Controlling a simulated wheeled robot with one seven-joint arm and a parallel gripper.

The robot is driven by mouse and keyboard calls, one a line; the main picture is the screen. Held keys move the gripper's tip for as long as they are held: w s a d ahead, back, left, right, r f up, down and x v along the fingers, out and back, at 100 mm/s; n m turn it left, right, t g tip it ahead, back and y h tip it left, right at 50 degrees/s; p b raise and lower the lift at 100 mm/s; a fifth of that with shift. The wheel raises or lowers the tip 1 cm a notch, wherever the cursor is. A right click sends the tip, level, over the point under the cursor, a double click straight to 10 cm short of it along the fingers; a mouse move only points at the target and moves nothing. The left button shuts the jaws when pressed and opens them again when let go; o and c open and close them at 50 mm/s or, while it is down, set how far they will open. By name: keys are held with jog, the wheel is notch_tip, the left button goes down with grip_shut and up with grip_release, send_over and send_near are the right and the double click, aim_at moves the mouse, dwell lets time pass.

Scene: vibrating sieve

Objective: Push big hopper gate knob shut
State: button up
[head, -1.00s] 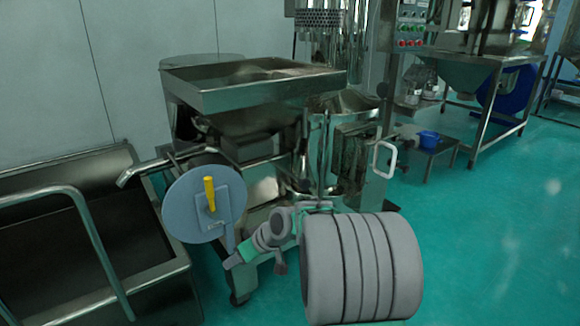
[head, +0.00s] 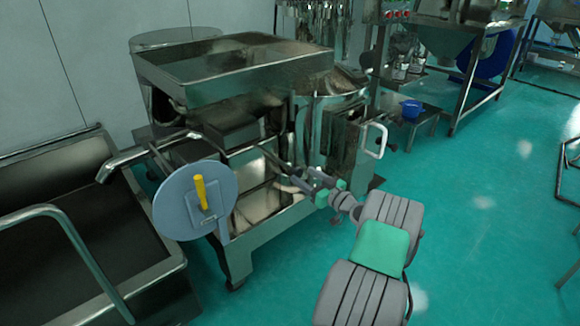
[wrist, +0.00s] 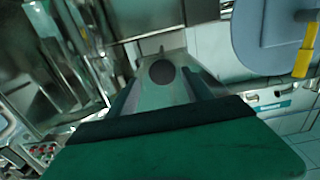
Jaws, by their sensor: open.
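A dark round knob (wrist: 162,72) shows in the wrist view in front of pale metal, between the tips of my gripper's fingers in the picture. I cannot tell whether they touch it. I take it for the gate knob, but cannot tell how far open the gate is. My gripper (head: 308,182) is open at the machine's right front side in the head view; its fingers also show in the wrist view (wrist: 160,88). The knob cannot be made out in the head view. The steel hopper (head: 235,72) sits on top of the machine.
A blue-grey disc (head: 176,212) with a yellow handle (head: 201,192) stands at the machine's front left. A steel bin (head: 90,230) is left of it. A white handle (head: 377,140) sticks out at the right. The green floor at right is mostly clear.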

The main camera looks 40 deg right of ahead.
aim_at(292, 169)
jog(key=w, duration=0.6)
jog(key=shift+w+a+b, duration=0.3)
jog(key=shift+w+b, duration=0.1)
jog(key=shift+c, duration=0.3)
grip_shut()
